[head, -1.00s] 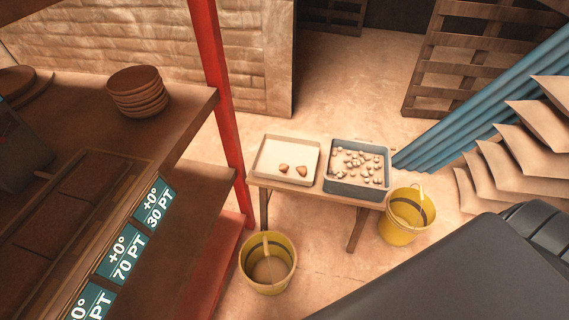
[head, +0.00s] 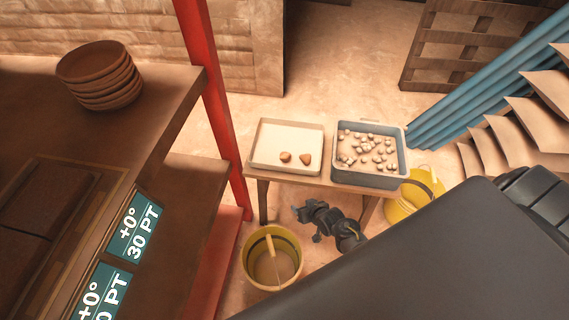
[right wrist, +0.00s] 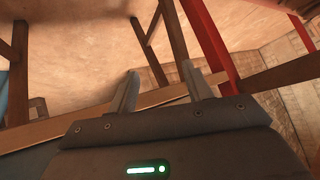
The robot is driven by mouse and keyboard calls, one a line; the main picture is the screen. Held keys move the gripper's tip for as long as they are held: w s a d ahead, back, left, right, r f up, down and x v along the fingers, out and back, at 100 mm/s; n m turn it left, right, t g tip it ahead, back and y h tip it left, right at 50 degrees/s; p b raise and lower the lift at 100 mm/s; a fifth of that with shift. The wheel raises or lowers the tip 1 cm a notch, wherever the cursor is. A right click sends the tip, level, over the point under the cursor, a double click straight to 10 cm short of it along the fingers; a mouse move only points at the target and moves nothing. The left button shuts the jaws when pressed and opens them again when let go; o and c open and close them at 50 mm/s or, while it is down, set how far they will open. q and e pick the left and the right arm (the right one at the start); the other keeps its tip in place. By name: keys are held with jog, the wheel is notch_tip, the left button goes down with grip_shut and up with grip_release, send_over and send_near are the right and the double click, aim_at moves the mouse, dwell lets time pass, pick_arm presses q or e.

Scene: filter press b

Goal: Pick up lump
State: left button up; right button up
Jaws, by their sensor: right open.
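Two reddish-brown lumps lie apart in the shallow cream tray (head: 262,150) on the small wooden table: a left lump (head: 285,157) and a right lump (head: 305,159). More pale lumps (head: 366,149) fill the grey-blue bin (head: 371,180) beside the tray. The task's words do not tell which lump is meant. My right gripper (head: 305,214) is in front of the table and below its top, apart from all lumps. In the right wrist view its two fingers (right wrist: 163,90) stand wide apart with nothing between them. My left gripper is not in view.
The table's front edge (head: 290,178) lies between my right gripper and the tray. A yellow bucket (head: 246,266) stands on the floor below the gripper, another yellow bucket (head: 424,187) right of the table. A red post (head: 212,100) and shelf with stacked bowls (head: 105,85) are left.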

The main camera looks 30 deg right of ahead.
aim_at(288, 156)
jog(key=w+d+r+t, duration=0.1)
jog(key=w+r, duration=0.2)
jog(key=w+d+r+t+b, duration=0.1)
jog(key=w+r, duration=0.3)
jog(key=w+d+r+m+t+b, duration=0.1)
jog(key=w+d+r, duration=0.1)
jog(key=w+r, duration=0.1)
jog(key=shift+w+r+t+h, duration=0.25)
jog(key=shift+r+t+h, duration=0.05)
jog(key=shift+r, duration=0.3)
jog(key=x, duration=0.3)
jog(key=shift+w+f, duration=0.25)
jog(key=shift+w, duration=0.25)
jog(key=shift+w+f, duration=0.2)
jog(key=shift+w, duration=0.15)
jog(key=b+x, duration=0.1)
jog(key=x, duration=0.3)
jog(key=shift+w, duration=0.15)
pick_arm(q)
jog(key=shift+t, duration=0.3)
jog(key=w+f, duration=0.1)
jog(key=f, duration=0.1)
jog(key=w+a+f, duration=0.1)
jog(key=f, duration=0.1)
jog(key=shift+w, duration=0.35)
